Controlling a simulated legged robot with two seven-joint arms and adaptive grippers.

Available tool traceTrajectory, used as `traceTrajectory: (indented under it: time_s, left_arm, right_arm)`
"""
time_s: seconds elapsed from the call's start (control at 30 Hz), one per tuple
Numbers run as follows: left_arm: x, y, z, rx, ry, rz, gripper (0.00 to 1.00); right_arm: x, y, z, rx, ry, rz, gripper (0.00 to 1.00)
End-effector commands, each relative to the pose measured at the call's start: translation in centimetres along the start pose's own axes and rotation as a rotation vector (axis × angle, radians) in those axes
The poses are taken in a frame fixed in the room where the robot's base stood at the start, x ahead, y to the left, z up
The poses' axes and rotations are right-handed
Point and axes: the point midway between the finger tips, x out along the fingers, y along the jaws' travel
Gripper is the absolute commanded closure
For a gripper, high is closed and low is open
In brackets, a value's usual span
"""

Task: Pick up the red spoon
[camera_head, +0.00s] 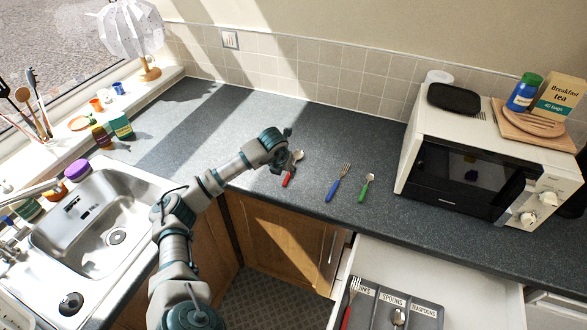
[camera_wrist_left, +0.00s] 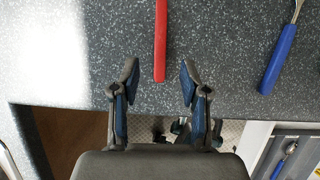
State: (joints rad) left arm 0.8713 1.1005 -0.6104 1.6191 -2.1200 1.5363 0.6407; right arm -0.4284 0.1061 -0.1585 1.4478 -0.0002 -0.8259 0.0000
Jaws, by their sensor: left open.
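The red spoon (camera_head: 291,169) lies on the dark grey worktop, its metal bowl pointing to the back and its red handle toward the front. My left gripper (camera_head: 280,148) is above the worktop, close beside the spoon in the head view. In the left wrist view the spoon's red handle (camera_wrist_left: 161,40) comes down from the top edge, and its lower end lies just ahead of and between the fingertips. My left gripper (camera_wrist_left: 158,78) is open and empty there. The spoon's bowl is outside the wrist view. My right gripper is not in view.
A blue-handled fork (camera_head: 335,188) and a green-handled spoon (camera_head: 364,190) lie to the right. A microwave (camera_head: 455,178) stands further right. Below, an open drawer (camera_head: 455,270) holds a cutlery tray (camera_head: 428,312). The sink (camera_head: 75,215) is left. Worktop behind the cutlery is clear.

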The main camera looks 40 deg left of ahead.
Motion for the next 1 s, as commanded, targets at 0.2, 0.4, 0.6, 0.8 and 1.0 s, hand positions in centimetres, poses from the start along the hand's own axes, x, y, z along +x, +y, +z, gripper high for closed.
traceTrajectory:
  time_s: [0.2, 0.4, 0.6, 0.8, 1.0]
  left_arm:
    - [3.3, -0.4, 0.1, 0.000, 0.002, 0.001, 0.55]
    - [3.7, -0.7, 0.0, 0.002, 0.000, 0.003, 0.55]
    - [3.7, -0.6, 0.0, 0.002, 0.000, 0.003, 0.80]
    - [3.8, -0.3, 0.1, 0.000, 0.001, 0.001, 1.00]
    - [3.8, -0.3, 0.1, 0.000, 0.001, 0.001, 1.00]
  right_arm:
    - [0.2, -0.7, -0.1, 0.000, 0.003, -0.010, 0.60]
    - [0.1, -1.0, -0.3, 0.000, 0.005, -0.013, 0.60]
    - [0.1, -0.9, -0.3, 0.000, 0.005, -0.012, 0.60]
    - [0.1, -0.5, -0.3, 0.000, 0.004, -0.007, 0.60]
    - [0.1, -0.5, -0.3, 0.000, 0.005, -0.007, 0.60]
